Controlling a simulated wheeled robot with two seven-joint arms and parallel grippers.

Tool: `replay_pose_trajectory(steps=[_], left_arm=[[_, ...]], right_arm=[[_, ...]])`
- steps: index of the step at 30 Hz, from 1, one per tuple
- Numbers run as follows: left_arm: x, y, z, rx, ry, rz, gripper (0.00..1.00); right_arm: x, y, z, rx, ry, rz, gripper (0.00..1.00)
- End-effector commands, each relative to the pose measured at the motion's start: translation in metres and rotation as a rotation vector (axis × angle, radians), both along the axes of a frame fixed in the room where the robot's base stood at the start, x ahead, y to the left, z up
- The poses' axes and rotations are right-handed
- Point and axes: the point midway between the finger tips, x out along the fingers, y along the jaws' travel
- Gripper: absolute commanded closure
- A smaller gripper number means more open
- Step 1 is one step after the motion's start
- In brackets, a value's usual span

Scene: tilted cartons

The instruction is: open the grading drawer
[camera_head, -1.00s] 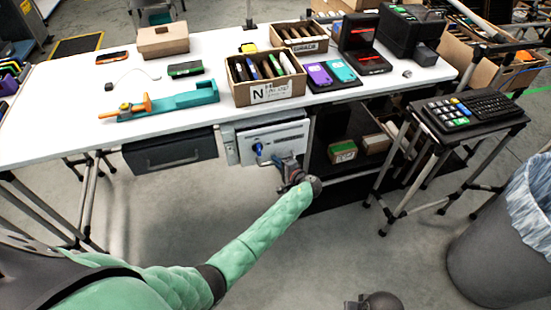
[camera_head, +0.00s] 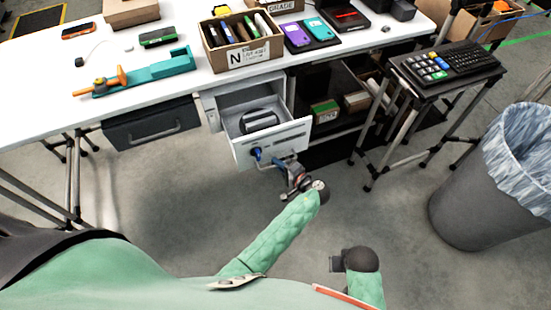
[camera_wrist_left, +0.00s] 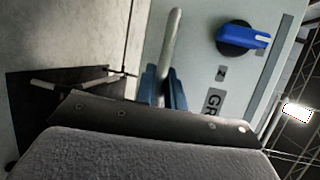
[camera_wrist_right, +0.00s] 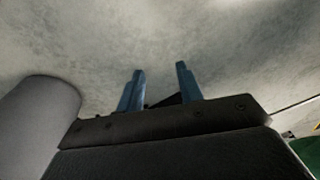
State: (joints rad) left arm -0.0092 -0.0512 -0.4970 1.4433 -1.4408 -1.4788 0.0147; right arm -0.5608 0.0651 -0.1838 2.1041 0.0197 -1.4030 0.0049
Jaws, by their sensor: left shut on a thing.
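The white-grey grading drawer (camera_head: 290,138) is pulled out from under the bench, and its open top shows a dark rounded object (camera_head: 258,121) inside. Its front also shows in the left wrist view (camera_wrist_left: 275,75), with a blue knob (camera_wrist_left: 243,37) and a partly hidden label starting "GR". My left gripper (camera_head: 277,163) is at the drawer front, its blue fingers closed around the bar handle (camera_wrist_left: 173,40). My right gripper (camera_wrist_right: 158,85) is empty, with its fingers apart, above the floor; it shows low in the head view (camera_head: 338,262).
A closed dark drawer (camera_head: 152,125) hangs under the bench to the left. The bench top (camera_head: 45,85) holds cartons, phones and a teal tool. A keyboard stand (camera_head: 445,65) and a grey bin (camera_head: 470,200) are at the right. Floor in front is clear.

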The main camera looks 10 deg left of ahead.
Motion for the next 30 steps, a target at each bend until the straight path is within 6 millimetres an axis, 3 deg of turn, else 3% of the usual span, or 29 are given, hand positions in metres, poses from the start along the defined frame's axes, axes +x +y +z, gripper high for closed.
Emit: replay_pose_trajectory(steps=[8,9,12,25,30], left_arm=[[0.000,0.000,0.000,-0.001,0.001,0.000,1.00],[0.000,0.000,0.000,-0.001,0.001,0.000,0.85],[0.000,0.000,0.000,-0.001,0.001,0.000,0.68],[-0.005,-0.008,0.000,-0.001,0.000,-0.001,0.68],[-0.017,-0.027,0.003,-0.003,0.001,-0.002,0.68]], right_arm=[[-0.003,0.000,0.001,0.000,0.004,-0.001,0.64],[-0.004,0.000,0.000,0.001,0.005,0.000,0.64],[-0.005,0.000,0.000,0.001,0.006,0.000,0.64],[-0.005,0.000,0.002,-0.002,0.014,0.001,0.64],[-0.004,0.002,0.040,0.009,-0.002,-0.002,0.64]])
